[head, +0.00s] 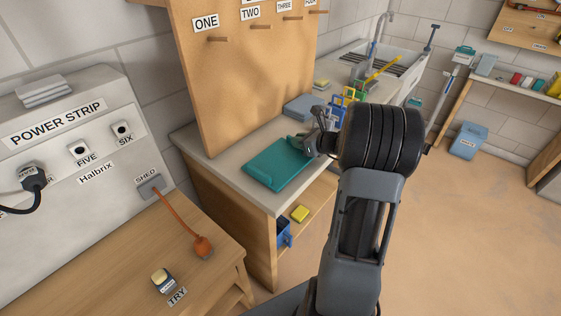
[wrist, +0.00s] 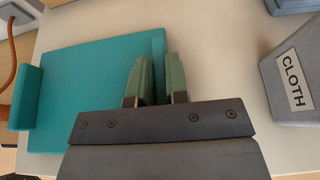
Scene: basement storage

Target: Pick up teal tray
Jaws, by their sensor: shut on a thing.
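The teal tray (head: 275,165) lies flat on the pale counter in the head view, near the counter's front corner. It also fills the left and middle of the wrist view (wrist: 85,75), with a raised rim at each side. My gripper (head: 318,144) is at the tray's right edge in the head view. In the wrist view my gripper's green fingers (wrist: 155,75) are close together at the tray's right rim and shut on it. The exact contact at the fingertips is partly hidden. The tray looks level and at counter height; I cannot tell whether it is clear of the surface.
A grey bin labelled CLOTH (wrist: 295,75) stands close to the right of my gripper. A pegboard (head: 240,80) rises behind the counter (head: 215,170). Coloured frames (head: 347,97) and a sink (head: 385,60) are farther along.

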